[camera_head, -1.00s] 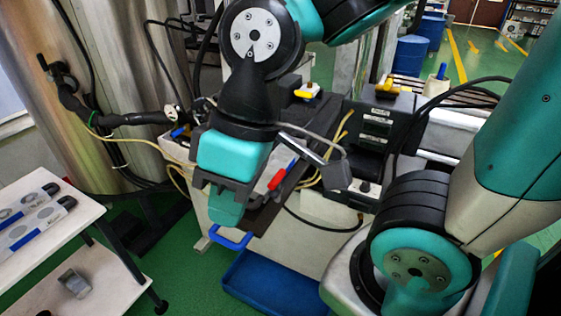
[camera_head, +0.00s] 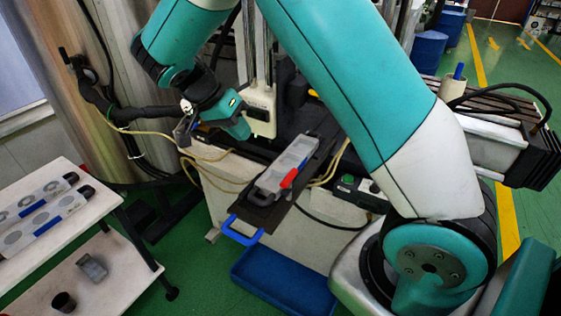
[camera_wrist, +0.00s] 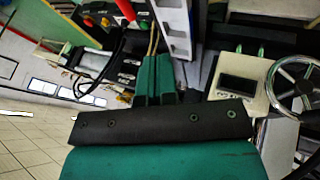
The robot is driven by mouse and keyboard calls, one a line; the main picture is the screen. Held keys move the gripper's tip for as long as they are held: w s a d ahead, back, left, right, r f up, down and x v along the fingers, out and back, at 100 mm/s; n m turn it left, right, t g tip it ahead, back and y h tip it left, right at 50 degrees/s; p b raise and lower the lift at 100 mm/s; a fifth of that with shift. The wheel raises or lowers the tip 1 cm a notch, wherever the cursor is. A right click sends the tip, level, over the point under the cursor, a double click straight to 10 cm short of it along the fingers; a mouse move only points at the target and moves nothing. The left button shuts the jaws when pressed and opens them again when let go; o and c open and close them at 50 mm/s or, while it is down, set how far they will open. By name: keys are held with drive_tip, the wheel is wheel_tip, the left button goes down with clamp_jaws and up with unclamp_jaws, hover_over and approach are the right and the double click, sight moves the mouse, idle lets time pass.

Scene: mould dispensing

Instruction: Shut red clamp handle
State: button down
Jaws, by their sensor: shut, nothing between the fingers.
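The red clamp handle (camera_head: 289,178) lies along the front side of a long grey mould (camera_head: 284,170). The mould rests on a dark sloping plate (camera_head: 262,213) that has a blue pull handle (camera_head: 243,230) at its near end. In the wrist view, the red handle (camera_wrist: 125,9) shows at the top edge beside the pale mould (camera_wrist: 175,25). My gripper (camera_head: 243,130) is to the upper left of the mould, apart from the red handle. Its green fingers (camera_wrist: 155,75) are together and empty in the wrist view.
A machine column and pale housing (camera_head: 262,108) stand close to my gripper. A metal cylinder (camera_head: 85,80) and hoses are at the left. A white shelf (camera_head: 75,215) holds more moulds. A blue tray (camera_head: 285,285) lies below the plate. A handwheel (camera_wrist: 295,88) is at the right.

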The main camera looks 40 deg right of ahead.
sight(289, 187)
drive_tip(key=shift+w+d+f+m, duration=0.1)
drive_tip(key=shift+d+f+m, duration=0.05)
drive_tip(key=shift+m, duration=0.35)
drive_tip(key=p+x, duration=0.2)
drive_tip(key=x, duration=0.7)
drive_tip(key=shift+s+d+f, duration=0.15)
drive_tip(key=shift+s+d, duration=0.1)
drive_tip(key=shift+d, duration=0.05)
drive_tip(key=s, duration=0.1)
drive_tip(key=s+p, duration=0.1)
drive_tip(key=s+d+p, duration=0.1)
drive_tip(key=shift+f, duration=0.4)
drive_tip(key=shift+s+d+f, duration=0.15)
drive_tip(key=shift+s+f, duration=0.1)
drive_tip(key=shift+s, duration=0.1)
